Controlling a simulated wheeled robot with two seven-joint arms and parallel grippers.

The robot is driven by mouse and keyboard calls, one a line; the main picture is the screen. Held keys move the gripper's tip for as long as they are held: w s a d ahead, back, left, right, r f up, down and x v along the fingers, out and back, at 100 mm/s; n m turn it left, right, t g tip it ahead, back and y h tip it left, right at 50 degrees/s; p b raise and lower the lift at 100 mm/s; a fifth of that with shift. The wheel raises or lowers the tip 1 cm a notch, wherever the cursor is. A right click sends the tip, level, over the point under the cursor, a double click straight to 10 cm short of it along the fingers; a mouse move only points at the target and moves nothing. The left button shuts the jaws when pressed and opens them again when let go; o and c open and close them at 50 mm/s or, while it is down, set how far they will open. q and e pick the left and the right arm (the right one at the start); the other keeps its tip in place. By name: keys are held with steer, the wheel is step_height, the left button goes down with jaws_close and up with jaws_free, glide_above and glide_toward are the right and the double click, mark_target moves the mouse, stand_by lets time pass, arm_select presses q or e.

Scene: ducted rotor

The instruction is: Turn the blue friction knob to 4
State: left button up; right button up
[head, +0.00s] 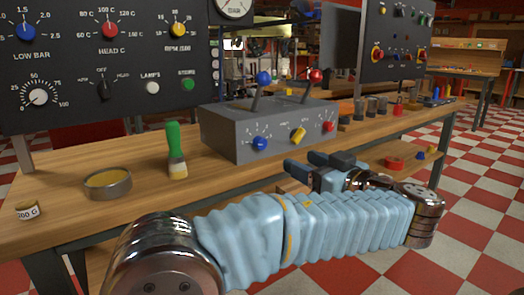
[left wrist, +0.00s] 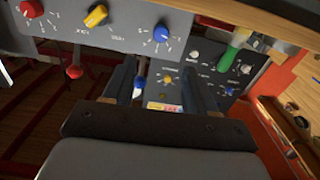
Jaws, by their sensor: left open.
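A grey control box (head: 238,135) stands on the wooden bench with a blue knob (head: 260,143) low on its front face, set in a dial of white marks. The same blue knob (left wrist: 160,33) shows in the left wrist view, just beyond my fingers; its label and pointer are too small to read. My left gripper (head: 303,164) is open and empty, in front of the box and to the right of the knob in the head view. In the left wrist view its two fingers (left wrist: 158,82) stand apart with nothing between them. My right gripper is not in view.
A yellow knob (head: 298,134) and a red knob (head: 328,126) sit on the same face. Two levers with blue and red balls (head: 264,78) rise from the box. A green-handled brush (head: 175,150) and a round tin (head: 108,183) stand left on the bench.

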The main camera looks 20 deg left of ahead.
mark_target(263, 144)
arm_select(q)
steer(key=p+x, duration=0.1)
steer(key=x, duration=1.2)
steer(key=shift+a, duration=0.1)
steer(key=c, duration=1.1)
steer(key=shift+o, duration=0.2)
steer(key=shift+f, duration=0.1)
